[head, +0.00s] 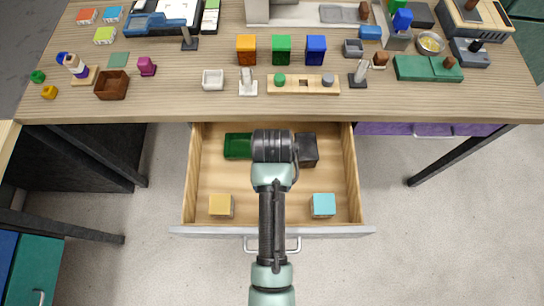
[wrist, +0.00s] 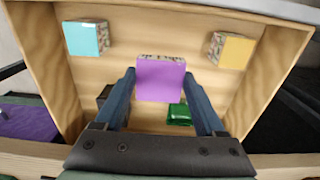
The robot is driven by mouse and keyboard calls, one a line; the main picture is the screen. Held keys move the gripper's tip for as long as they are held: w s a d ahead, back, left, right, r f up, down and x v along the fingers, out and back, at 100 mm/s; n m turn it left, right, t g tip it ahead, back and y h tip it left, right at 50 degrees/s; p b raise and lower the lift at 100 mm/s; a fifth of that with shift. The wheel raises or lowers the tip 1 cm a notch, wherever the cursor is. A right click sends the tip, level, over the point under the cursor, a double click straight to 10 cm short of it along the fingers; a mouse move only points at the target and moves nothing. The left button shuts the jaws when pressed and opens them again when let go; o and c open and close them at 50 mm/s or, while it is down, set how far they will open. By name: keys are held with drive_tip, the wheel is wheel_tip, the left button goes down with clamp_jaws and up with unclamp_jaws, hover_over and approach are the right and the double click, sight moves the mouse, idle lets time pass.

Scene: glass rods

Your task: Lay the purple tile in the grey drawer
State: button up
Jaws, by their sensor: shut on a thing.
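The purple tile (wrist: 161,82) is between the two fingers of my gripper (wrist: 161,80) in the wrist view, with its flat purple face towards the camera. My gripper is shut on it, over the open grey drawer (head: 205,232). The drawer has a pale wooden inside and a grey front with a handle. In the head view my arm hides the tile and the fingertips. I cannot tell how far the tile is above the drawer floor.
In the drawer are a yellow block (head: 221,206), a light blue block (head: 323,205), a green item (head: 238,146) and a dark box (head: 308,150). The drawer's front middle floor looks clear. The cluttered table (head: 160,108) lies behind. A shut purple drawer (head: 385,129) is at right.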

wheel_tip(320, 180, down, 3)
drive_tip(key=shift+r+b, duration=0.1)
drive_tip(key=shift+b, duration=0.4)
wheel_tip(320, 180, down, 10)
drive_tip(key=shift+b, duration=0.65)
